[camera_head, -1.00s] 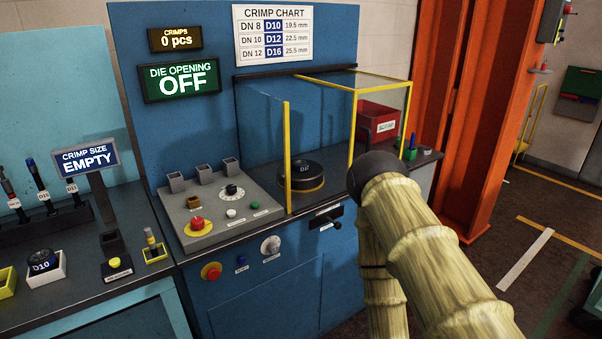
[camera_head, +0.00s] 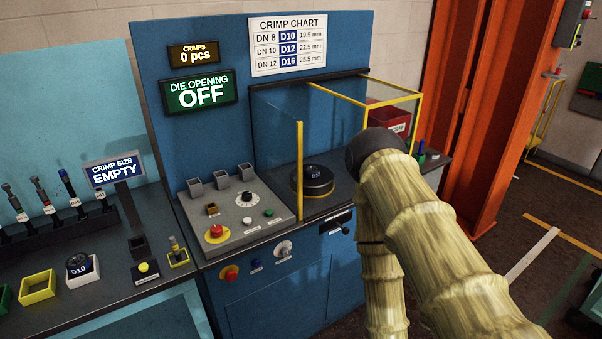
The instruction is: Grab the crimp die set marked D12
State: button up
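A black round die set (camera_head: 313,180) with a yellow band at its base sits on the blue crimping machine's deck, behind the yellow-framed guard. Its white marking is too small to read surely. Another black die set (camera_head: 79,266), marked D10, sits in a white holder on the left bench. I see no die that I can clearly read as D12. My arm, in a yellowish ribbed cover, rises at the right in front of the machine. My gripper is not in view.
A yellow-rimmed holder (camera_head: 38,287) on the left bench looks empty. A grey control panel (camera_head: 232,217) stands left of the guard (camera_head: 300,170). A red bin (camera_head: 388,122) is behind it. Displays read CRIMP SIZE EMPTY (camera_head: 114,172) and DIE OPENING OFF (camera_head: 198,92). Floor at right is open.

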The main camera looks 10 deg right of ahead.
aim_at(312, 175)
jog(key=u, duration=1.85)
jog(key=i, duration=1.35)
jog(key=z, duration=3)
jog(key=i, duration=0.45)
jog(key=u, duration=0.05)
